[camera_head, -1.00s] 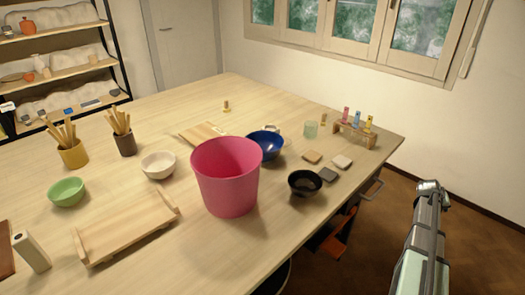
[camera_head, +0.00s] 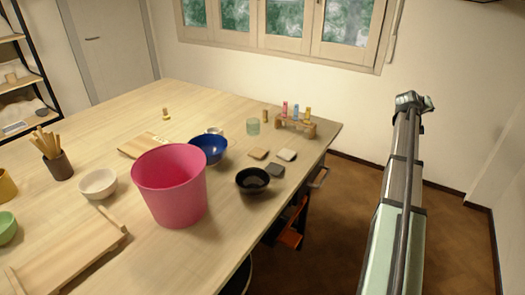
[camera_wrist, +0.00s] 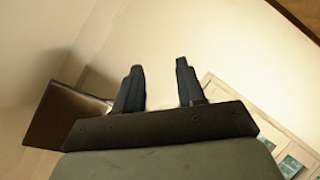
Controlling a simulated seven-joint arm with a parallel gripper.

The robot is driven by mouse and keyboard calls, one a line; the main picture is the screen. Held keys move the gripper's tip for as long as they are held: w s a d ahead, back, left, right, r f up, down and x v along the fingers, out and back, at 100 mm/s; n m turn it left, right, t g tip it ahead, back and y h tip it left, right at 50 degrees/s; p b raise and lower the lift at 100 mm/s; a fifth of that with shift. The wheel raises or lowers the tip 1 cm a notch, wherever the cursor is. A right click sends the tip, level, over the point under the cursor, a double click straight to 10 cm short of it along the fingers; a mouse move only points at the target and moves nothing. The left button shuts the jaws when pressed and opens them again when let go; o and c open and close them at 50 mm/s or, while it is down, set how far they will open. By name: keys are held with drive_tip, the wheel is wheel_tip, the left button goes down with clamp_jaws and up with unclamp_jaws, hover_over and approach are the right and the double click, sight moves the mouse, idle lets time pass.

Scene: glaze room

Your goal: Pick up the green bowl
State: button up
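The green bowl (camera_head: 6,228) is at the far left edge of the head view, partly cut off by the frame. It stands on the wooden table, left of the wooden tray board. My arm is raised at the right of the head view, over the floor beyond the table's right edge, far from the bowl. In the wrist view my gripper (camera_wrist: 160,88) has its two dark fingers apart with nothing between them. The wrist view faces a wall, with no bowl in it.
A large pink bucket (camera_head: 171,190) stands mid-table. Around it are a white bowl (camera_head: 98,184), a blue bowl (camera_head: 209,149), a black bowl (camera_head: 252,181) and small tiles. A wooden board with raised ends (camera_head: 70,250) lies front left. A dark cup with sticks (camera_head: 58,166) stands behind.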

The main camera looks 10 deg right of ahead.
drive_tip(key=w+a+r+n+t+y, duration=0.1)
drive_tip(key=w+a+y, duration=0.1)
drive_tip(key=w+a, duration=0.75)
drive_tip(key=w+a+t+y, duration=0.15)
drive_tip(key=w+a, duration=0.35)
drive_tip(key=a, duration=1)
drive_tip(key=w+a+r+n+t+y, duration=0.1)
drive_tip(key=w+a+y, duration=0.2)
drive_tip(key=w+a, duration=0.65)
drive_tip(key=a+y, duration=0.5)
drive_tip(key=a, duration=3.4)
drive_tip(key=s+a+n+g+y, duration=0.1)
drive_tip(key=s+a, duration=0.1)
drive_tip(key=a, duration=0.8)
drive_tip(key=s+a+g+y, duration=0.1)
drive_tip(key=s+a, duration=0.1)
drive_tip(key=a, duration=0.7)
drive_tip(key=n+g+y, duration=0.1)
drive_tip(key=g, duration=0.6)
approach(11, 223)
drive_tip(key=x, duration=1)
drive_tip(key=shift+w+a+f, duration=0.1)
drive_tip(key=shift+a+f, duration=0.1)
